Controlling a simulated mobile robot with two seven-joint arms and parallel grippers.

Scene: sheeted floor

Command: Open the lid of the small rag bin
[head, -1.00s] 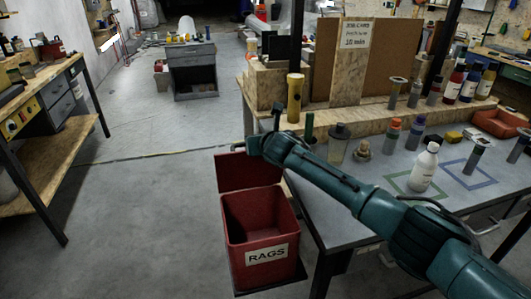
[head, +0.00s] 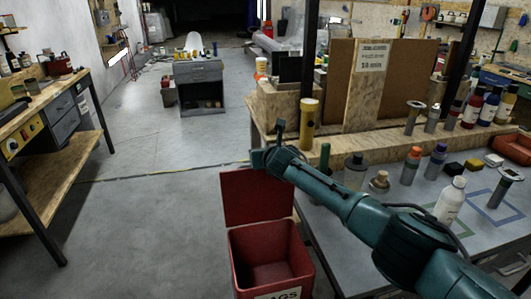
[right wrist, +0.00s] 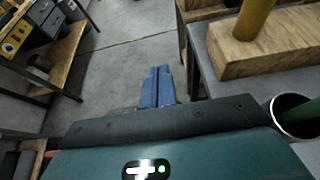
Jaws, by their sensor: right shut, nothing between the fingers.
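The small red rag bin (head: 248,245) stands on the floor left of the workbench, with part of its white "RAGS" label (head: 280,294) at the bottom edge of the head view. Its red lid (head: 258,195) stands raised at the back, and the bin's mouth is uncovered. My right gripper (head: 258,158) is at the top edge of the lid; I cannot tell whether it touches it. In the right wrist view its blue fingers (right wrist: 158,85) are together and empty. The bin does not show clearly there. My left gripper is not in view.
The workbench (head: 335,230) right of the bin carries a white bottle (head: 449,202), several other bottles and a wooden stand with a yellow tube (head: 308,122). A wooden shelf bench (head: 55,160) stands at the left. The floor between is clear.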

